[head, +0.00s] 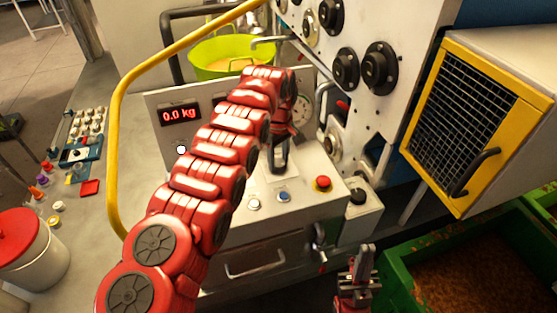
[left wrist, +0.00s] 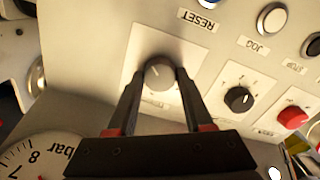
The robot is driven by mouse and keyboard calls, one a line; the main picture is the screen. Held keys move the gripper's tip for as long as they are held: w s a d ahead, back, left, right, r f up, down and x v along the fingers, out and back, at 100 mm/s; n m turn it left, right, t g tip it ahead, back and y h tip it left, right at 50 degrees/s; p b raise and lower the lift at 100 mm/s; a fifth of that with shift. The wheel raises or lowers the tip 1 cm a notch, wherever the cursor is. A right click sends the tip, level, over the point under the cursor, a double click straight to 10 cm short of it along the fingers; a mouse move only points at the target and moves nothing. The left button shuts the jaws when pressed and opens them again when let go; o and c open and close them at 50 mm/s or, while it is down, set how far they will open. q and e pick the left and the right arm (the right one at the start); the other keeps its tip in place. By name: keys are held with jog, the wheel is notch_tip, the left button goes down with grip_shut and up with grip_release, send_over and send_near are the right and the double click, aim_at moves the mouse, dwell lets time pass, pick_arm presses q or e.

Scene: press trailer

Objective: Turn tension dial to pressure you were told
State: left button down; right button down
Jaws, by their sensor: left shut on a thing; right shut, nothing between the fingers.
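A round dark grey dial (left wrist: 158,72) with a pale pointer mark sits on a pale plate of the control panel. In the left wrist view its label is too blurred to read. My left gripper (head: 280,160) is shut on this dial, with one finger on each side of it. In the head view my red left arm and gripper hide the dial. A pressure gauge marked "bar" (left wrist: 42,158) shows at the bottom left of the left wrist view; its needle is not readable. It is the round white gauge (head: 304,111) in the head view. My right gripper (head: 359,262) is shut and empty, low in front of the panel.
A red display (head: 180,115) reads 0.0 kg. A yellow rail (head: 119,130) runs at the left. A green crate (head: 400,290) stands right of my right gripper.

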pick_arm(q)
jog(key=shift+f+m+b, duration=0.2)
jog(key=shift+m+b, duration=0.4)
jog(key=shift+d+m+b, duration=0.1)
jog(key=shift+m+b, duration=0.5)
jog(key=shift+m, duration=0.3)
jog(key=m, duration=0.2)
jog(key=shift+r+m, duration=0.15)
jog(key=shift+m, duration=0.15)
jog(key=m, duration=1)
jog(key=shift+m, duration=1.8)
jog(key=shift+c, duration=1.5)
grip_release()
